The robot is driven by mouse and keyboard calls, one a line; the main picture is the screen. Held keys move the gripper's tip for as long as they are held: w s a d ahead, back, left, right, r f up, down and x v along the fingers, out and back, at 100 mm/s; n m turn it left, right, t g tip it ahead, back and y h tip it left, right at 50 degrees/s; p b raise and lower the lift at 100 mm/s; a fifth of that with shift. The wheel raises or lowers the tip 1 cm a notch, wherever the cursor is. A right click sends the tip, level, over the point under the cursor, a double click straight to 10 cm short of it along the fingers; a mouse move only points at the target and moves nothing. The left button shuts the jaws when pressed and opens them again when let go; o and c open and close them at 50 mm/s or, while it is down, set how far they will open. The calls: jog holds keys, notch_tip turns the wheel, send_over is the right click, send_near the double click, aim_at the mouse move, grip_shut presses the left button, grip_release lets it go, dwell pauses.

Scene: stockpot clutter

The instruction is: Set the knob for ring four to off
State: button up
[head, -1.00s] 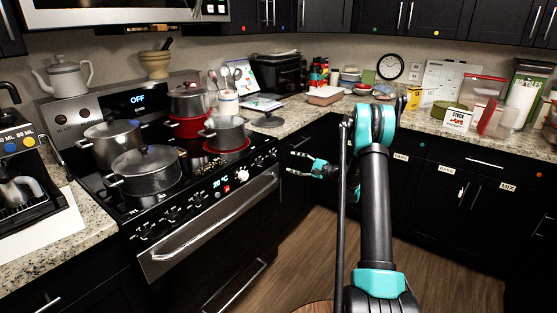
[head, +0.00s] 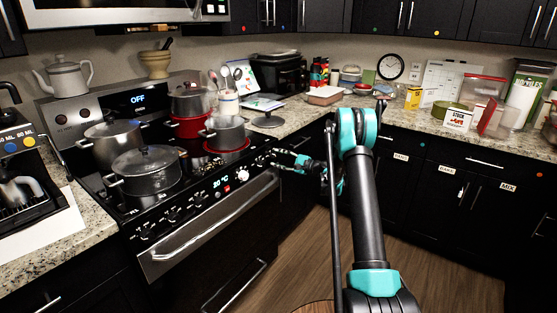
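The black stove has a row of knobs along its sloped front panel (head: 190,203). Ring numbers and knob marks are too small to read, so I cannot tell which knob is for ring four. My gripper (head: 274,159) is at the right end of the panel, its fingers apart and pointing left towards the right-hand knobs. It looks empty. Whether a finger touches a knob cannot be told.
Two steel pots stand on the left rings, a lidded pot (head: 150,172) in front. The oven handle (head: 215,219) juts out below the panel. The floor (head: 305,260) before the stove is clear.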

jog(key=c, duration=0.8)
jog(key=shift+n, duration=0.4)
jog(key=n, duration=0.3)
jog(key=shift+n+h, duration=0.6)
jog(key=shift+n, duration=1.6)
jog(key=o, duration=1.2)
jog(key=shift+c, duration=0.2)
